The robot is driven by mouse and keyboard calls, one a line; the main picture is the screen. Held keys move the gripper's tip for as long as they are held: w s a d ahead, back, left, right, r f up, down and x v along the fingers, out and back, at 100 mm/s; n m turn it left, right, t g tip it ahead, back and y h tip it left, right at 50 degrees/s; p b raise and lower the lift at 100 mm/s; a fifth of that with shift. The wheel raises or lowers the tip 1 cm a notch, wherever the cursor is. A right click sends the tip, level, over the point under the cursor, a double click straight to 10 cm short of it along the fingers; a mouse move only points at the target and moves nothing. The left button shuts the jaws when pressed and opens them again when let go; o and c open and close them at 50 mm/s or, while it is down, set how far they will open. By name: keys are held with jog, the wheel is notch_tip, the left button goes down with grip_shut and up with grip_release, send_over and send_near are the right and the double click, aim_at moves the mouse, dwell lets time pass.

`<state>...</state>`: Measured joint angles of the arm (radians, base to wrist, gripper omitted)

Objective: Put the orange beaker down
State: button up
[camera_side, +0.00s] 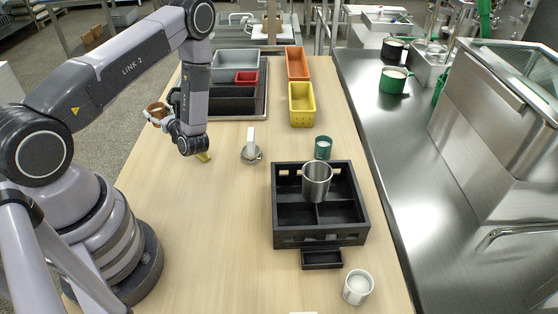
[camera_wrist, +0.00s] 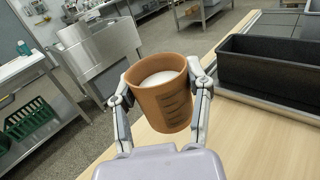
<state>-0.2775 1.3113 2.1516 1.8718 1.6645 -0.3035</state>
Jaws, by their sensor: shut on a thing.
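The orange beaker (camera_wrist: 163,105) is held between the two fingers of my gripper (camera_wrist: 160,92) in the wrist view. It has dark graduation marks and white contents. In the side view the beaker (camera_side: 156,111) shows at the left edge of the wooden table, partly hidden by my gripper (camera_side: 160,114). My gripper is shut on it. The beaker looks a little tilted in the wrist view. I cannot tell its exact height above the table (camera_side: 205,225).
A black bin (camera_wrist: 270,70) stands right of the beaker. Grey (camera_side: 235,62), red (camera_side: 246,78), orange (camera_side: 297,62) and yellow (camera_side: 302,105) bins sit at the back. A black divided box (camera_side: 320,237) holds a metal cup (camera_side: 316,183). The table's near left area is clear.

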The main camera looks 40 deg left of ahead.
jog(key=shift+s+a+f+g, duration=0.15)
jog(key=shift+s+a+f, duration=0.15)
jog(key=shift+a, duration=0.2)
jog(key=shift+s+a+f+g, duration=0.15)
jog(key=shift+s+a+f, duration=0.1)
jog(key=shift+a, duration=0.2)
notch_tip(320, 180, down, 3)
jog(key=shift+r, duration=0.15)
jog(key=shift+f, duration=2.15)
jog(key=shift+f, duration=0.15)
jog(key=o, duration=1.2)
jog(key=shift+c, duration=0.2)
